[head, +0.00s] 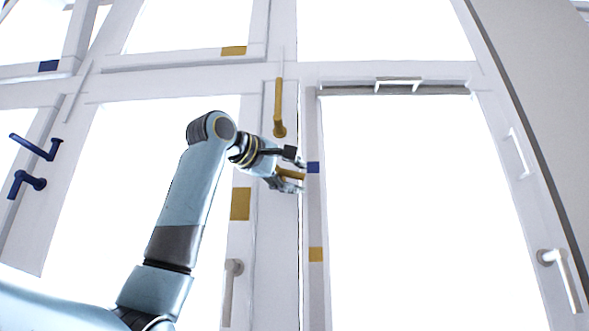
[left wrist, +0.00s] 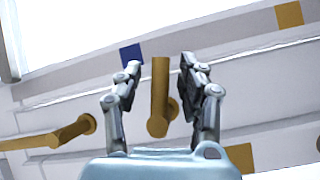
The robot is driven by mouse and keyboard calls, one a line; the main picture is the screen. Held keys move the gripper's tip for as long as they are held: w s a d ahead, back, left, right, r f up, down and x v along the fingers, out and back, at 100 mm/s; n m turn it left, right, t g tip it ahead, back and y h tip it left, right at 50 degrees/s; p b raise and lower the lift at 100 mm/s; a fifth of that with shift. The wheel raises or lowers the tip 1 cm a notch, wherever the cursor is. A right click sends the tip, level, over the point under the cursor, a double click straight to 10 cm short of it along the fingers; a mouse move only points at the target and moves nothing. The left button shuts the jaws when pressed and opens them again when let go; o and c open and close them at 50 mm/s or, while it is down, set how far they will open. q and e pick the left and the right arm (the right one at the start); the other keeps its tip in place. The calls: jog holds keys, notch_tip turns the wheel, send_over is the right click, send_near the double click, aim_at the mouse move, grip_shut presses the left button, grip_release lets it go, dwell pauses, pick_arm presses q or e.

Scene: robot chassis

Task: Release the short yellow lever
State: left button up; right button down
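A short yellow lever (head: 291,175) on the white window frame points sideways in the head view, partly hidden by my left gripper (head: 295,172). In the left wrist view the short yellow lever (left wrist: 160,90) stands between the two fingers of my left gripper (left wrist: 158,72). A gap shows on both sides of it, so the gripper is open around it and not closed on it. A longer yellow lever (head: 279,103) points up above the gripper; in the left wrist view it lies at the left (left wrist: 45,141). My right gripper is in neither view.
Blue levers (head: 30,183) sit on the left frame. White handles (head: 228,290) (head: 563,280) are low at the middle and right. A white bar handle (head: 398,84) is on the right window's top edge. Blue (head: 313,167) and yellow (head: 240,204) squares mark the frames.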

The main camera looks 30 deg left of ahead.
pick_arm(q)
jog(key=shift+w, duration=0.2)
jog(key=shift+c, duration=0.4)
grip_shut()
jog(key=shift+f+b, duration=0.1)
jog(key=shift+b, duration=0.35)
jog(key=shift+w+d+n+t+b, duration=0.1)
jog(key=shift+n+t+b, duration=0.7)
jog(key=shift+b, duration=0.4)
jog(key=shift+r+n+b, duration=0.35)
jog(key=shift+r+n, duration=0.2)
jog(key=shift+n, duration=0.05)
jog(key=shift+r, duration=0.15)
